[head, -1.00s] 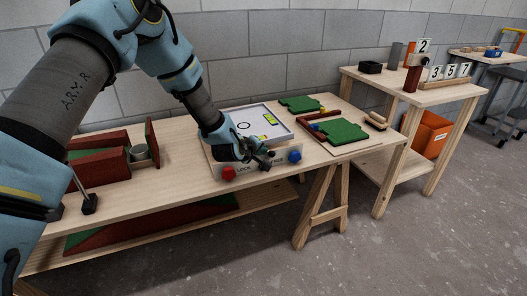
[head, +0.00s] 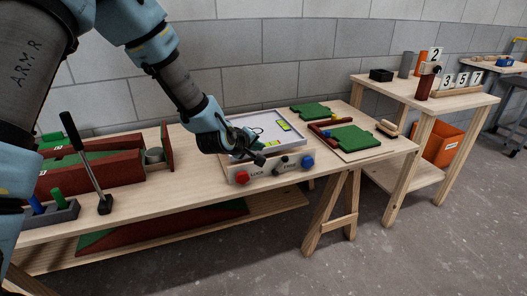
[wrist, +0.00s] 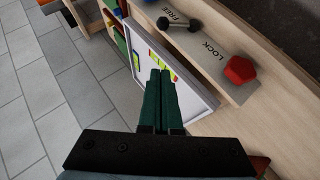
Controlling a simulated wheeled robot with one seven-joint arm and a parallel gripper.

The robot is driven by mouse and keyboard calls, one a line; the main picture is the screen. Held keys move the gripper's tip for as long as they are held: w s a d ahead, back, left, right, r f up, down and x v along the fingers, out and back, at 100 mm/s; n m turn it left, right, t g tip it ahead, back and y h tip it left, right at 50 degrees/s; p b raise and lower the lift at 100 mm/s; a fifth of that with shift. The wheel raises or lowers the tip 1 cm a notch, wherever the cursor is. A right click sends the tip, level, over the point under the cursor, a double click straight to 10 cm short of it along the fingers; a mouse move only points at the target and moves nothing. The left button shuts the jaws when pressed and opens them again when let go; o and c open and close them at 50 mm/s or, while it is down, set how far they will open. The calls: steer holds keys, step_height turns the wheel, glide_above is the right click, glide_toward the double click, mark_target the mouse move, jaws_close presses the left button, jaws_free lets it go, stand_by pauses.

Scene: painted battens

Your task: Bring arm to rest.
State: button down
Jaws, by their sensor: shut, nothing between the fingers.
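My arm reaches from the upper left of the head view down to the workbench (head: 150,210). My gripper (head: 258,156) is over the front part of the tray box, close to its control panel. In the wrist view my gripper (wrist: 161,75) has its two dark green fingers pressed together with nothing between them. Beyond them are the white-framed tray (wrist: 205,108), the black lever (wrist: 180,24) near the word FREE, and the red knob (wrist: 239,70) near LOCK. Whether the fingers touch anything is not clear.
A blue knob (head: 307,162) is on the panel's right. Green puzzle-shaped plates (head: 352,138) lie to the right. A tall black lever (head: 86,160) and red-brown blocks (head: 115,167) stand at left. A second table (head: 460,98) holds number cards.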

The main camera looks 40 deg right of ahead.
steer(key=shift+v, duration=1.25)
steer(key=w+a+r+t+y+p, duration=0.1)
steer(key=w+a+r+y, duration=0.3)
steer(key=a, duration=0.9)
steer(key=w+a+r+y+p, duration=0.1)
steer(key=w+a+y+p, duration=0.15)
steer(key=w+a, duration=0.7)
steer(key=s+a+r+g+y, duration=0.1)
steer(key=s+a, duration=0.3)
steer(key=a, duration=0.5)
steer(key=s+a+r+g+y+p, duration=0.1)
steer(key=s+a+r, duration=0.2)
steer(key=a, duration=0.7)
steer(key=s+a+r+g+y+p, duration=0.1)
steer(key=s+a+r+y, duration=0.1)
steer(key=s+a, duration=0.4)
steer(key=a, duration=0.3)
steer(key=shift+a, duration=0.35)
steer(key=shift+d, duration=0.1)
